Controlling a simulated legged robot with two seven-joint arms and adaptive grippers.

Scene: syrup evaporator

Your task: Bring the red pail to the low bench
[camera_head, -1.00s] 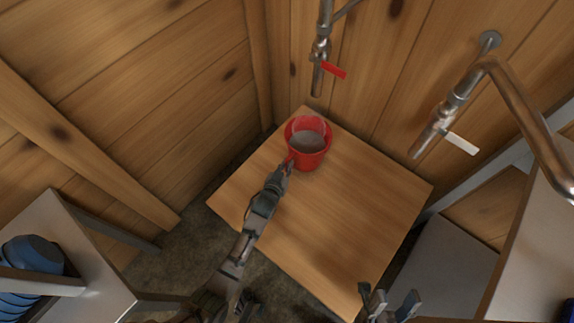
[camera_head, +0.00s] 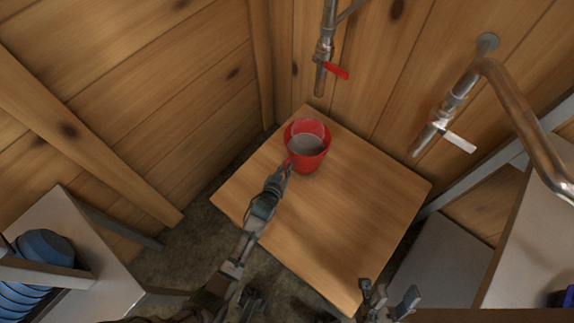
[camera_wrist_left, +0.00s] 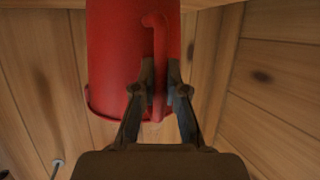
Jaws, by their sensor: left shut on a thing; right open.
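The red pail (camera_head: 308,160) is at the far corner of a low wooden table top (camera_head: 350,215), below a tap with a red lever. A greyish content shows inside it. My left gripper (camera_head: 287,167) is shut on the pail's side handle, at its near left. In the left wrist view the red pail (camera_wrist_left: 115,50) fills the upper middle, and the left gripper's fingers (camera_wrist_left: 160,85) close around its vertical handle. Whether the pail touches the table top is hard to tell. My right gripper (camera_head: 388,298) is open and empty at the bottom, near the table's front corner.
A tap with a red lever (camera_head: 336,71) hangs above the pail. A copper pipe with a white-lever tap (camera_head: 459,141) juts out at the right. A shelf with blue dishes (camera_head: 45,248) stands at the lower left. Wooden walls close off the back. The table's middle is clear.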

